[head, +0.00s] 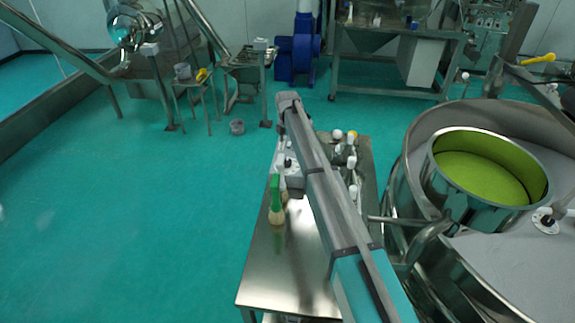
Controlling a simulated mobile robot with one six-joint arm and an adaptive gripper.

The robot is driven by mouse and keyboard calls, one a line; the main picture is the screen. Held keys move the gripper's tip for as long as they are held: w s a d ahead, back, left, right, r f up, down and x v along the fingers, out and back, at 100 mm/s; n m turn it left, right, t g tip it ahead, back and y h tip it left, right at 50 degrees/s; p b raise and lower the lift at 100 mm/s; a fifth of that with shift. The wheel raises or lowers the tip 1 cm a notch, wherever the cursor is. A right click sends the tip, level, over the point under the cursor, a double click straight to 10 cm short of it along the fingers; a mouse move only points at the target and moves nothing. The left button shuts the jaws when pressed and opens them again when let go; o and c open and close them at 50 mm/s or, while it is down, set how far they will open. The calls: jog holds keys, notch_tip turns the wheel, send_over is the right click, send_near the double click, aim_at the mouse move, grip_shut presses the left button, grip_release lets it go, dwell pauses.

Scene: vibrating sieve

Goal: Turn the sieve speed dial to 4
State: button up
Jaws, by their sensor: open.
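A steel machine with a flat top frame (250,57), possibly the sieve, stands at the back, left of the blue blower. A small pale box (260,43) sits on a post at its right side; any dial on it is too small to see. My arm reaches from the bottom edge up over the steel table, far from that machine. Grey wrist parts show beside the arm above the table, but I cannot make out my gripper's fingers.
The steel table (262,272) holds a green-handled brush (276,200) and several white-capped bottles. A large steel vessel with a green interior (480,180) stands at right. The teal floor at left is mostly clear.

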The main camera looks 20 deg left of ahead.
aim_at(287, 160)
jog(key=shift+f+b, duration=3.9)
jog(key=shift+f, duration=0.3)
jog(key=c, duration=1)
jog(key=shift+s+d, duration=0.1)
jog(key=shift+d, duration=0.1)
jog(key=shift+c, duration=0.7)
jog(key=shift+a, duration=0.2)
